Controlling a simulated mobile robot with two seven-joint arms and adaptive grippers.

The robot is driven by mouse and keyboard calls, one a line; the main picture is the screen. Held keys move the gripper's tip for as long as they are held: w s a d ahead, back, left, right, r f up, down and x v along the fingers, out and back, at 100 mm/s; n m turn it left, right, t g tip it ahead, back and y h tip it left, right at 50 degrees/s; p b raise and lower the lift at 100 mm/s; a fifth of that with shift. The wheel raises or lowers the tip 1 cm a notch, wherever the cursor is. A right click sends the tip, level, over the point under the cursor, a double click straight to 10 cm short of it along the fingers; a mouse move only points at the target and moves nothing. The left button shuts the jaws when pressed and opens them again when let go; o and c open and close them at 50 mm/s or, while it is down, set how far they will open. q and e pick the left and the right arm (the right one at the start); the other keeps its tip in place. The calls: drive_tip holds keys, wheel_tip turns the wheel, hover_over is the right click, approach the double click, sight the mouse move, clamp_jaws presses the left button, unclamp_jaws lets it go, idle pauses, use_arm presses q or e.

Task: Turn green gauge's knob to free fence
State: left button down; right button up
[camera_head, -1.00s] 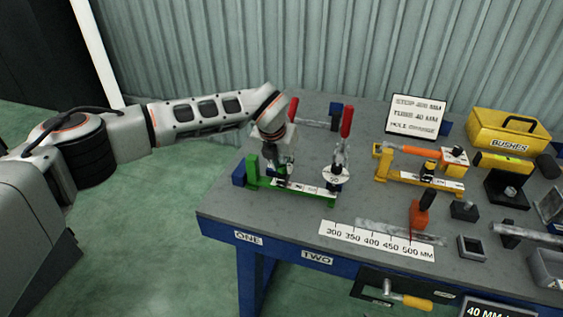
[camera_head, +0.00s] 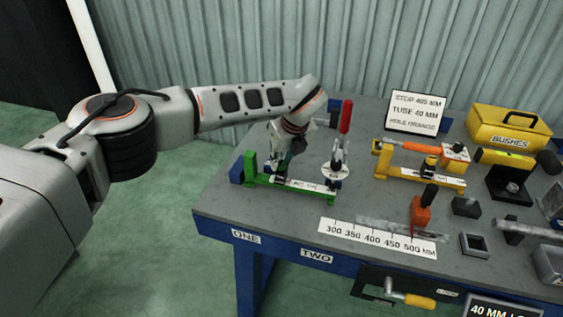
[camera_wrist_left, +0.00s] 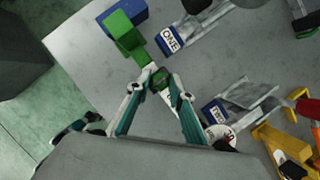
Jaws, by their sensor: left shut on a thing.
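The green gauge (camera_head: 262,184) lies near the left end of the bench, with an upright green end post and a white scale along its bar. My left gripper (camera_head: 281,176) comes down on this bar from above, a little right of the post. In the left wrist view the gauge's green post (camera_wrist_left: 122,32) is ahead, and the two fingertips (camera_wrist_left: 158,86) close around a small dark and green part at the bar, which I take to be the knob. The fingers hide most of it. The fence cannot be made out clearly. My right gripper is not in view.
A red-handled clamp (camera_head: 346,118) stands just right of the green gauge, by a round white dial (camera_head: 335,171). A ruler strip (camera_head: 376,238) lies along the front.

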use_arm(q)
drive_tip(key=shift+r+n, duration=0.1)
drive_tip(key=shift+n, duration=0.2)
idle(0.4)
drive_tip(key=c, duration=1.8)
unclamp_jaws()
drive_tip(key=v, duration=1.2)
drive_tip(key=shift+w+d, duration=0.1)
drive_tip(key=shift+w, duration=0.05)
